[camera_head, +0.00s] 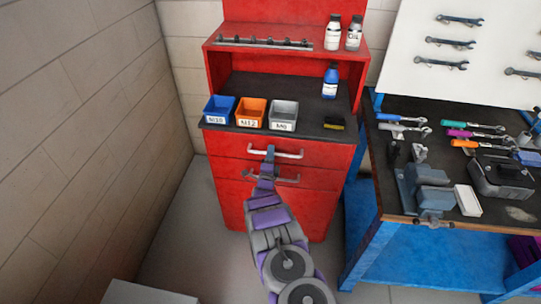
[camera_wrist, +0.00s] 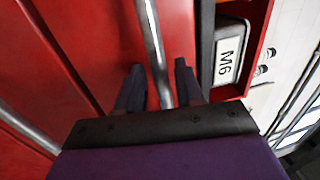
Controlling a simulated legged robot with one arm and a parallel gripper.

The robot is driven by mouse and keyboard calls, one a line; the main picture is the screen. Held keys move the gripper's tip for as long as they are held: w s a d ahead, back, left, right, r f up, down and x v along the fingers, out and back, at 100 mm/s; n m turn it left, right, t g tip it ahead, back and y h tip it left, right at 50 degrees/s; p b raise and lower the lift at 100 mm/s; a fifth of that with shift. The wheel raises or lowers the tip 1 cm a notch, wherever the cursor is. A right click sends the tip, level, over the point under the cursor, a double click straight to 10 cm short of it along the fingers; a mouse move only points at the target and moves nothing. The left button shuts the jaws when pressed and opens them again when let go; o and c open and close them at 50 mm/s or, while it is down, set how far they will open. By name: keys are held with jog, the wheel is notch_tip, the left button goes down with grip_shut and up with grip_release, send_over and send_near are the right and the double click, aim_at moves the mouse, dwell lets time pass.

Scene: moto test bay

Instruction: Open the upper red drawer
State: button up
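The upper red drawer (camera_head: 228,143) is in the red cabinet, below its dark worktop, and looks closed. Its silver bar handle (camera_head: 288,155) also shows in the wrist view (camera_wrist: 151,35). My gripper (camera_head: 269,152) is at this handle, left of its middle. In the wrist view, the fingers of my gripper (camera_wrist: 157,68) stand apart, one on each side of the bar, with gaps visible. Whether a finger touches the bar I cannot tell. The lower drawer handle (camera_head: 289,179) is partly hidden by my arm; it also shows in the wrist view (camera_wrist: 28,130).
Blue (camera_head: 219,109), orange (camera_head: 251,112) and grey (camera_head: 284,116) bins stand on the worktop above the drawer. A blue workbench (camera_head: 420,258) with tools is close on the right. A brick wall (camera_head: 80,130) is on the left. Grey floor lies before the cabinet.

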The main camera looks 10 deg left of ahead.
jog(key=shift+c, duration=0.2)
grip_shut()
jog(key=shift+f, duration=0.1)
dwell(0.4)
